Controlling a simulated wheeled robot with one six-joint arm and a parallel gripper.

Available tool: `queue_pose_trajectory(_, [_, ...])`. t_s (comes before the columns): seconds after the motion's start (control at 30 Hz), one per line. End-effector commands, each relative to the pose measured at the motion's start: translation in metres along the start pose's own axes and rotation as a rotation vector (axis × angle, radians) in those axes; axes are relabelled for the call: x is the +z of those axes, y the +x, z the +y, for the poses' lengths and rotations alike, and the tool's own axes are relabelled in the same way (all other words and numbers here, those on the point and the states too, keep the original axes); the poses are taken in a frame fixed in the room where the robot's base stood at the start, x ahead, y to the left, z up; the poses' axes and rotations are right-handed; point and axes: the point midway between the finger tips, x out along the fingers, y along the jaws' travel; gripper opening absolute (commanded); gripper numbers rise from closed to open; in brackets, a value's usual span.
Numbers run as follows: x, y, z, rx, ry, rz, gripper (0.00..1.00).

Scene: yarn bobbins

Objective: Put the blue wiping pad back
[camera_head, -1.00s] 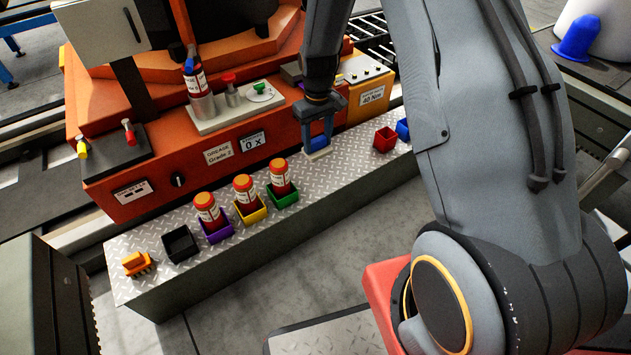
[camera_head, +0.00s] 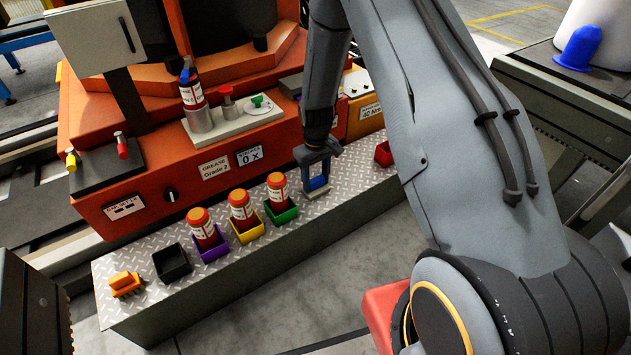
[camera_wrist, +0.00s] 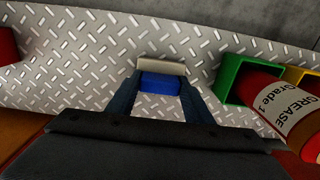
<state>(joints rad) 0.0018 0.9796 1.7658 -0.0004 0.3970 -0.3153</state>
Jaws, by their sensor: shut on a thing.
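The blue wiping pad (camera_head: 317,184) is between the fingers of my gripper (camera_head: 316,180), low over the diamond-plate shelf. In the wrist view the blue pad (camera_wrist: 160,84) shows between both fingertips, with a pale strip along its far edge. My gripper is shut on it. Whether the pad touches the shelf I cannot tell. The green bin (camera_head: 283,214), holding a grease cartridge (camera_head: 277,187), stands just left of the gripper in the head view.
A yellow bin (camera_head: 249,231) and a purple bin (camera_head: 212,248) hold cartridges. A black bin (camera_head: 172,263) looks empty; an orange brush (camera_head: 125,283) lies at the left end. A red bin (camera_head: 383,153) stands to the right. The shelf (camera_head: 345,180) is bare between green and red bins.

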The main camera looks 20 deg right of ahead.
Motion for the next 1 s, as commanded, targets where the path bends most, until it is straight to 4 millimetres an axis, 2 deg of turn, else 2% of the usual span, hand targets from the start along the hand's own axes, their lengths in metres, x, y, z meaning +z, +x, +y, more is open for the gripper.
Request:
queue_pose_trajectory(0.27, [0.000,0.001,0.000,0.000,0.000,0.000,0.25])
queue_pose_trajectory(0.3, [0.000,0.002,0.000,0.000,0.000,0.000,0.48])
queue_pose_trajectory(0.4, [0.000,0.002,0.000,0.000,0.000,0.000,0.65])
queue_pose_trajectory(0.73, [0.000,-0.003,0.000,0.000,0.000,0.001,0.65])
queue_pose_trajectory(0.87, [0.000,-0.021,0.000,0.001,0.000,0.002,0.65])
queue_pose_trajectory(1.0, [0.000,-0.051,0.000,0.001,0.000,0.003,0.65])
